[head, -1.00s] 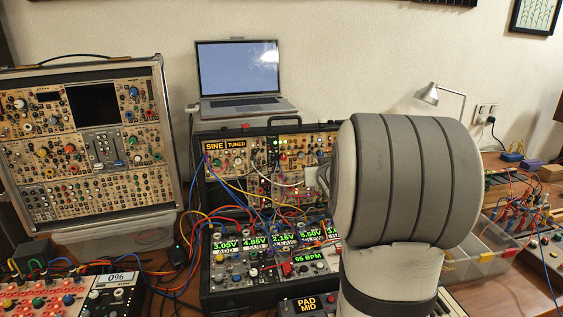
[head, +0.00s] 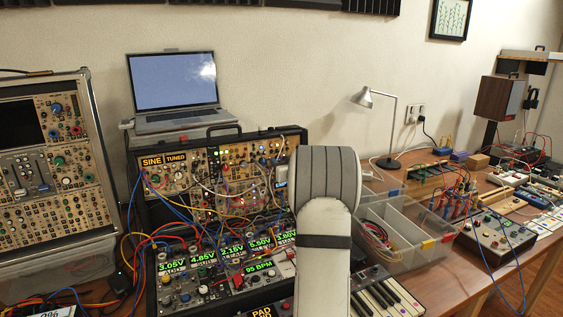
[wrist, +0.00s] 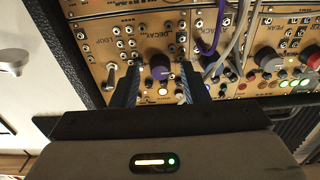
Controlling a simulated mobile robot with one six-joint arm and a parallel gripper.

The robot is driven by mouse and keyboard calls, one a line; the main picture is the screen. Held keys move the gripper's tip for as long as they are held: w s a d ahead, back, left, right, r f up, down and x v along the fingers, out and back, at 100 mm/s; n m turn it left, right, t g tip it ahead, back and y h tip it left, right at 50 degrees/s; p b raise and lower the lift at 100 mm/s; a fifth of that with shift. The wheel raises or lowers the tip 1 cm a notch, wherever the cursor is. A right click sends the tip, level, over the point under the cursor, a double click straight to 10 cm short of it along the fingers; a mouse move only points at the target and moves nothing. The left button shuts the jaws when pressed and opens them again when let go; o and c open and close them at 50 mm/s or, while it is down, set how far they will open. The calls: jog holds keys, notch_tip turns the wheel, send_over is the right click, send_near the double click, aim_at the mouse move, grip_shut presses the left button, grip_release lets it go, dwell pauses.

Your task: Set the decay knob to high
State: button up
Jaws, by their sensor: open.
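My gripper (wrist: 160,72) is open, with one dark finger on each side of the knob. I cannot tell whether either finger touches it. In the head view my arm hides the gripper and the knob; the rack case (head: 222,133) with the tan modules stands behind it.
In the head view a laptop (head: 174,82) sits behind the rack, and a clear divided bin (head: 410,228) stands right.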

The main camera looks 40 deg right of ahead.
jog(key=shift+w, duration=0.25)
jog(key=shift+c, duration=0.2)
grip_shut()
